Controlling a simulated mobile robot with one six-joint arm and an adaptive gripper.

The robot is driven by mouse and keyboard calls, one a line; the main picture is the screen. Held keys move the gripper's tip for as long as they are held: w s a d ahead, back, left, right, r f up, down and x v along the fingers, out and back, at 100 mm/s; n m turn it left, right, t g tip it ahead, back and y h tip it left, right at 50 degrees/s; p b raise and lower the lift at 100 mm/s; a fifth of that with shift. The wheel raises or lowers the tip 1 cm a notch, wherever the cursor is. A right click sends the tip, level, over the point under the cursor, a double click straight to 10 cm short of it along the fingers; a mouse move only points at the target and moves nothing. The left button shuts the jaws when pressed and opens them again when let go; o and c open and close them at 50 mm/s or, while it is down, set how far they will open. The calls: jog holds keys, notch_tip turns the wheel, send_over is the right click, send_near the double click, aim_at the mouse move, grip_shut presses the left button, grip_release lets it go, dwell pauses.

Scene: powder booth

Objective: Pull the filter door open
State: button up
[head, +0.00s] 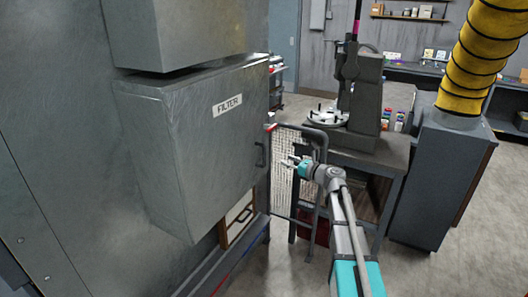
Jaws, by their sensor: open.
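The filter door (205,150) is a grey metal panel on the left, with a white label reading FILTER (227,105). It looks shut. Its small dark handle (260,155) sits near the door's right edge. My gripper (287,161) is to the right of the handle at about the same height, apart from it in the picture. Its jaws are open and look empty, pointing left toward the door. The exact gap in depth between jaws and handle is hard to tell.
A dark tubular rail (320,142) stands just behind my gripper. A workbench (372,153) with a grey machine (362,100) is beyond it. A grey cabinet (432,185) with a yellow hose (488,50) stands at right. Open floor (470,250) lies at lower right.

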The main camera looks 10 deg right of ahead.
aim_at(264, 149)
jog(key=x, duration=1.2)
jog(key=shift+w+a, duration=0.1)
jog(key=shift+c, duration=0.2)
grip_shut()
